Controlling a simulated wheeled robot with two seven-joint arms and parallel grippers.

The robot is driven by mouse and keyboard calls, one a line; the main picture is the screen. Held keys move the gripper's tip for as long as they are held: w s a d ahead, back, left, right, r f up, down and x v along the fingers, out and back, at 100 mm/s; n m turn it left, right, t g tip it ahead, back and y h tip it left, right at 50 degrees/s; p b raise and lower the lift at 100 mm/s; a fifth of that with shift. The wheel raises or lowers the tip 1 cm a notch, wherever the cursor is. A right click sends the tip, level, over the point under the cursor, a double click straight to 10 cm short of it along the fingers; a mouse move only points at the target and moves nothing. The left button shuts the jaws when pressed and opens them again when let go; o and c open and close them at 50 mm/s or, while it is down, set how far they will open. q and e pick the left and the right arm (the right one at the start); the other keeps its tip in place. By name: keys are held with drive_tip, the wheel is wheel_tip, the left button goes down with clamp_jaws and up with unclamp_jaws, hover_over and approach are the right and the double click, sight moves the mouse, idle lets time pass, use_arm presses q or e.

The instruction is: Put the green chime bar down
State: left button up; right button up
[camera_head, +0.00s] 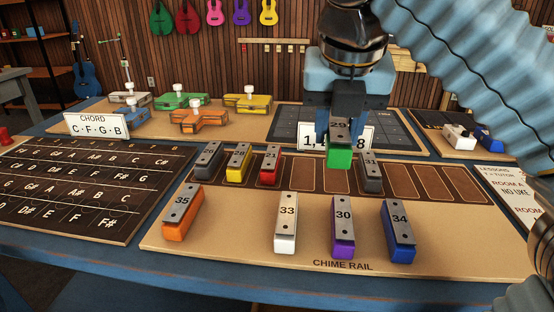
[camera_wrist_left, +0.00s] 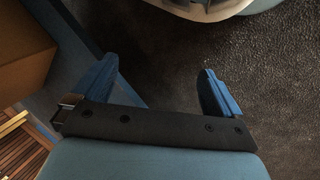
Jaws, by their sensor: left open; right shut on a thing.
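My right gripper (camera_head: 340,131) is shut on the green chime bar (camera_head: 339,157), which has a grey metal top plate marked 29. The bar appears over the slotted strip of the chime rail (camera_head: 235,246), between the red bar (camera_head: 270,165) and a dark grey bar (camera_head: 372,174). I cannot tell whether its underside touches the rail. Bare slots (camera_head: 303,175) show to its left and also right of the dark grey bar. My left gripper (camera_wrist_left: 160,70) is open and empty over the dark floor in the left wrist view.
An orange bar (camera_head: 180,220), white bar (camera_head: 286,235), purple bar (camera_head: 343,235) and blue bar (camera_head: 398,240) lie along the rail board's front. A grey bar (camera_head: 207,165) and yellow bar (camera_head: 238,168) sit left of the red one. A number card (camera_head: 365,137) stands behind.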

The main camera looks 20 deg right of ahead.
drive_tip(key=w+d+f+b, duration=0.15)
drive_tip(key=w+f, duration=0.25)
drive_tip(key=w, duration=0.4)
approach(304, 168)
drive_tip(key=shift+w+d+f+b, duration=0.25)
drive_tip(key=shift+d+f+b, duration=0.05)
drive_tip(key=shift+d+b, duration=0.1)
drive_tip(key=x, duration=0.1)
drive_tip(key=b+x, duration=0.1)
drive_tip(key=x, duration=0.1)
drive_tip(key=b+x, duration=0.1)
drive_tip(key=x, duration=0.1)
drive_tip(key=shift+a, duration=0.3)
use_arm(q)
drive_tip(key=f, duration=0.1)
drive_tip(key=a+f, duration=0.1)
drive_tip(key=w+f, duration=0.1)
drive_tip(key=f, duration=0.1)
drive_tip(key=shift+a, duration=0.25)
use_arm(e)
drive_tip(key=shift+f, duration=0.2)
drive_tip(key=shift+f, duration=0.1)
drive_tip(key=o, duration=1.1)
drive_tip(key=shift+f, duration=0.1)
drive_tip(key=shift+c, duration=0.2)
